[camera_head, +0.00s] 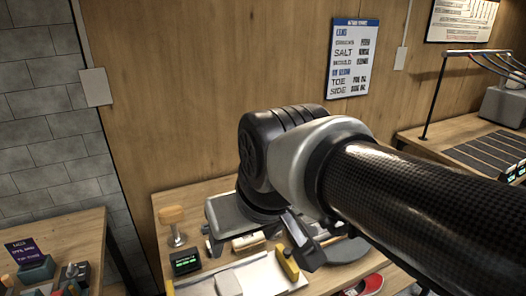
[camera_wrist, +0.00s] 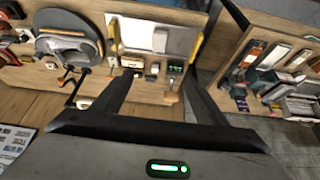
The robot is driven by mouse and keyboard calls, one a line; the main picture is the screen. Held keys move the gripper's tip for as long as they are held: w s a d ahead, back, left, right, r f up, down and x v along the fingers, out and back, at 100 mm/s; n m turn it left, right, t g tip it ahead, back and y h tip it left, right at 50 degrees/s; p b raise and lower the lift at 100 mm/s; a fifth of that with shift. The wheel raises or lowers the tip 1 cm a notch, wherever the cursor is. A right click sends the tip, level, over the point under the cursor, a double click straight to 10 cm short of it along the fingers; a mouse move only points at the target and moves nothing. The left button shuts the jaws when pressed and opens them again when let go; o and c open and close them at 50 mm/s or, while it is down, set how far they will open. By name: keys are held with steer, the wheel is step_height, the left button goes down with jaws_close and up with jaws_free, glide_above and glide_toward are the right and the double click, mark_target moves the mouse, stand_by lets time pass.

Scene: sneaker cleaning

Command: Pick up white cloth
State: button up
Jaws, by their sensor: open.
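A small white piece that looks like the white cloth (camera_head: 229,284) lies on a pale tray or mat (camera_head: 262,276) on the wooden bench, near the bottom edge of the head view. In the wrist view, the white piece (camera_wrist: 160,40) shows on the pale tray between my fingers. It is too small to tell folds or texture. My gripper (camera_head: 258,243) is open and empty, fingers spread. It appears above the far part of the tray, apart from the cloth. My arm hides part of the bench.
A round grey plate (camera_wrist: 70,42) and a red shoe (camera_head: 373,284) lie to one side.

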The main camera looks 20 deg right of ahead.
steer(key=shift+s+r, duration=0.1)
steer(key=shift+s, duration=0.4)
steer(key=shift+o, duration=0.6)
steer(key=shift+w+r, duration=0.1)
steer(key=shift+r, duration=0.05)
steer(key=g+b, duration=0.4)
steer(key=b, duration=0.7)
glide_above(228, 283)
steer(key=f, duration=3)
steer(key=shift+d+f, duration=0.2)
steer(key=shift+f, duration=0.15)
steer(key=shift+a+f+b, duration=0.15)
steer(key=shift+f+b, duration=0.4)
steer(key=shift+f, duration=2.35)
steer(key=shift+c, duration=0.4)
